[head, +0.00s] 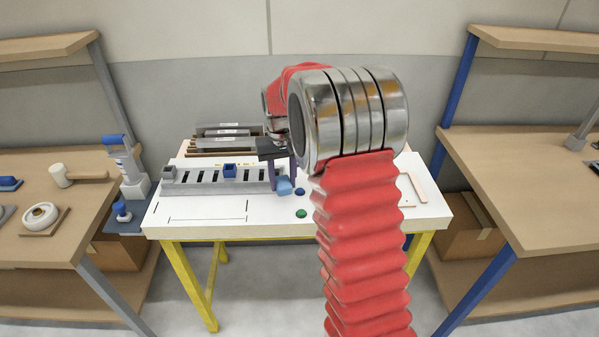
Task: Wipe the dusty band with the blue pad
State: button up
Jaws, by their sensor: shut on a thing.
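My gripper (283,180) points down over the white-topped table, just right of the grey slotted rail. It is shut on a light blue block, which looks like the blue pad (284,187), at its fingertips. I cannot tell whether the pad touches the surface below. I cannot make out a dusty band; my arm hides part of the table's right side. Black lines (208,219) mark out an area on the front left of the white top (265,222).
The grey slotted rail (205,187) carries a dark blue block (230,170) and a grey block (168,173). A blue knob (300,192) and a green knob (301,213) sit near the pad. Stacked panels (228,133) stand behind. Wooden benches flank the table.

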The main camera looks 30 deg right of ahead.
jog(key=a+f+n, duration=0.1)
jog(key=a, duration=0.3)
jog(key=s+a, duration=0.1)
jog(key=a, duration=0.4)
jog(key=s+a+f+n, duration=0.1)
jog(key=a, duration=0.4)
jog(key=shift+s+f+n, duration=0.15)
jog(key=shift+f+n, duration=0.15)
jog(key=shift+f, duration=0.05)
jog(key=shift+d, duration=0.1)
